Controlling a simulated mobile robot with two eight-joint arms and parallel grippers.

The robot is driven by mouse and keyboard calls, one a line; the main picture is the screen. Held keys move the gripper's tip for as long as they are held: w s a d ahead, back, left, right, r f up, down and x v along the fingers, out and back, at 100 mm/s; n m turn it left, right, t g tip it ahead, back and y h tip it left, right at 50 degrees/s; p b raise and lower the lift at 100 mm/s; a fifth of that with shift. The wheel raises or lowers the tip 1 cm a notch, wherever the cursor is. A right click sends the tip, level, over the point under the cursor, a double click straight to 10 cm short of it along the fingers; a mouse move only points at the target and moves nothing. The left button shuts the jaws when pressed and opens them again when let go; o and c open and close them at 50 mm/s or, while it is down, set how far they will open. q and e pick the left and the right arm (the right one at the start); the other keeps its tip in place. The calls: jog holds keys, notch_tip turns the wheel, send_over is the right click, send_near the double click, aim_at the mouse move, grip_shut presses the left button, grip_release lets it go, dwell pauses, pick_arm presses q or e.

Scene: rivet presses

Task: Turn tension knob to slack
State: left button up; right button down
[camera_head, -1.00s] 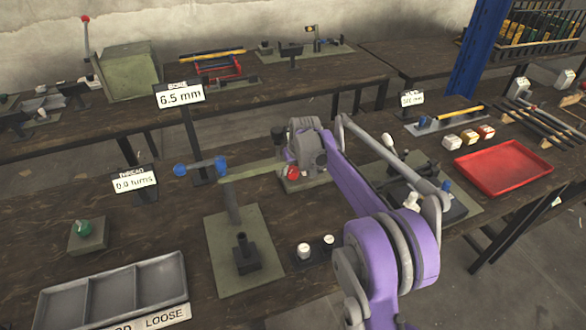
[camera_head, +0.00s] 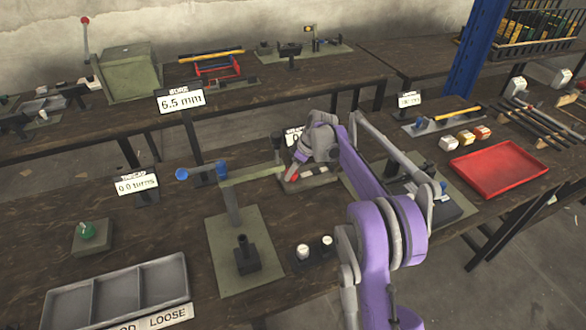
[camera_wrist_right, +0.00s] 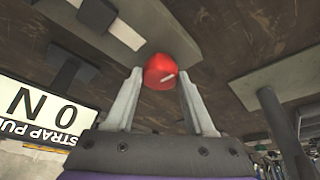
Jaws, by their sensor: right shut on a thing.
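The red tension knob (camera_head: 291,176) sits low on the bench beside the arm of a green-grey press (camera_head: 250,172). In the right wrist view the knob (camera_wrist_right: 160,70) is round, with a pale pointer mark on its face. My right gripper (camera_wrist_right: 158,84) has one finger on each side of it and is shut on it. In the head view my right gripper (camera_head: 297,167) is at the knob, partly hidden by my own wrist. A strap pull sign (camera_head: 293,136) is half covered behind it; the wrist view shows it reading 0 N (camera_wrist_right: 42,108). My left gripper is not in view.
A thread sign (camera_head: 137,184) reads 0.0 turns and a bore sign (camera_head: 180,100) reads 6.5 mm. A grey divided tray (camera_head: 117,293) lies front left, a red tray (camera_head: 499,170) to the right. Small white-topped parts (camera_head: 303,251) stand near my arm.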

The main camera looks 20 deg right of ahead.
jog(key=shift+n, duration=0.5)
jog(key=shift+c, duration=1.3)
grip_release()
jog(key=v, duration=1)
jog(key=shift+d+r+p, duration=0.25)
jog(key=shift+r+p, duration=0.05)
jog(key=shift+r, duration=0.1)
